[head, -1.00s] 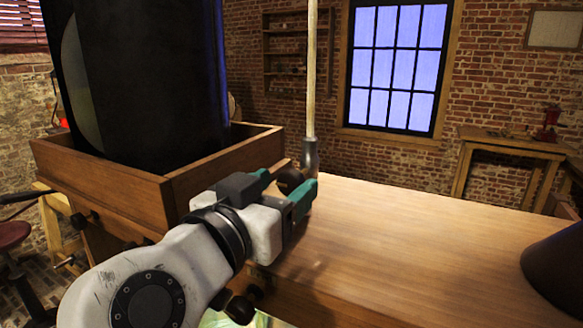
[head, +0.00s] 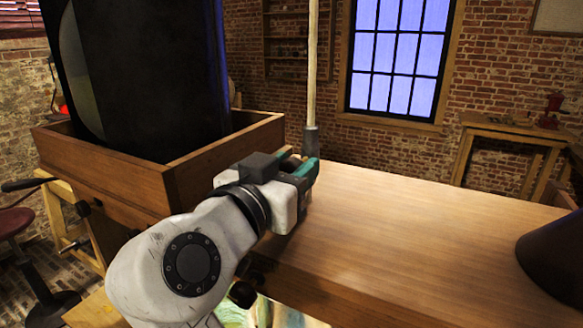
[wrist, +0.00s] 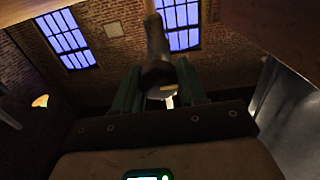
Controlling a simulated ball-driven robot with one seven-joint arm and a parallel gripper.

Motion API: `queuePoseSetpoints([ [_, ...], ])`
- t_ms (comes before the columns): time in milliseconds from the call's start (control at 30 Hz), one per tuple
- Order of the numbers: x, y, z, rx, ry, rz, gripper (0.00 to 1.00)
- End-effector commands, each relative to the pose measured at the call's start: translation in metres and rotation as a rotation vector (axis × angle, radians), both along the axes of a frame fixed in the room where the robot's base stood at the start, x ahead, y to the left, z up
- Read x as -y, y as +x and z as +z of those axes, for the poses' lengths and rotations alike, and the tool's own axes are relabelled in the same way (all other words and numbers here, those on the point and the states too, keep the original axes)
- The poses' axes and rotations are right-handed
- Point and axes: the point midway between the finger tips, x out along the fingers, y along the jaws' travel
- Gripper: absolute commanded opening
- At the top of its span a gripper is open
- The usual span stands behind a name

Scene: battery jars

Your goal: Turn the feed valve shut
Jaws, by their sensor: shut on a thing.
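The feed valve seems to be the dark fitting at the foot of a pale upright pipe (head: 312,70). The fitting's grey upper part (head: 311,142) shows in the head view just beyond my gripper (head: 301,167). In the wrist view a dark rounded valve part (wrist: 158,76), with a small yellowish mark, sits between my two teal fingers. My gripper is shut on it. In the head view my gripper mostly hides this part, so I cannot tell how far it is turned.
A wooden tray-like box (head: 150,192) holding a large dark cylinder (head: 150,75) stands left of my gripper. A wooden tabletop (head: 420,225) extends right, mostly bare, with a dark cone-shaped object (head: 555,255) at its right end. A stool (head: 15,225) is at far left.

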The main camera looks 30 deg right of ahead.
Motion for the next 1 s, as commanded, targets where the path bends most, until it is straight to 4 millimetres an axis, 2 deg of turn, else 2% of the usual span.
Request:
queuePoseSetpoints([
  [33, -0.0002, 0.0001, 0.0003, 0.001, -0.001, 0.001, 0.23],
  [167, -0.0003, 0.0001, 0.0004, 0.001, -0.001, 0.001, 0.11],
  [200, -0.0003, 0.0001, 0.0003, 0.001, -0.001, 0.001, 0.10],
  [567, -0.0006, -0.0002, -0.0041, 0.066, 0.045, 0.003, 0.10],
  [1000, 0.0000, -0.0017, -0.0077, 0.357, 0.255, 0.004, 0.10],
])
